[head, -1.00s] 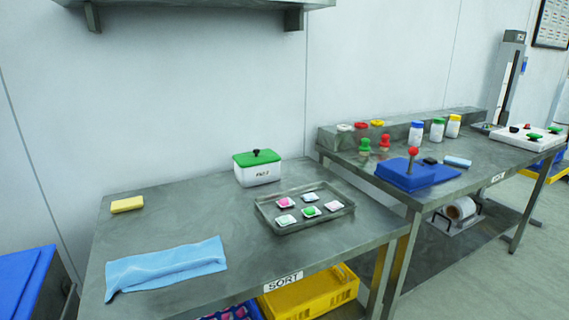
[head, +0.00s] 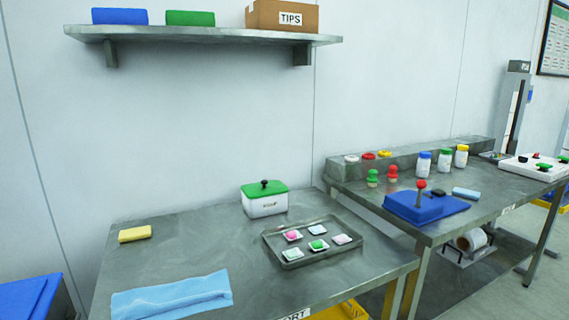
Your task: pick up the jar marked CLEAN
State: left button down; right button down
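Three white jars stand upright in a row on the right bench, in front of its raised back ledge. One is the blue-lidded jar (head: 424,164), one the green-lidded jar (head: 445,160), and one the yellow-lidded jar (head: 461,156). Their labels are too small to read, so I cannot tell which is marked CLEAN. A white box with a green lid (head: 265,199) stands on the left bench; its lettering is not legible. Neither of my grippers is in view.
On the left bench (head: 190,245) lie a metal tray (head: 268,238) with several small packets, a yellow sponge (head: 135,234) and a blue cloth (head: 172,296). A blue block with a red-knobbed lever (head: 425,206) stands before the jars. A shelf (head: 200,34) hangs above the left bench.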

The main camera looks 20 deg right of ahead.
aim_at(445, 160)
jog(key=z, duration=1.85)
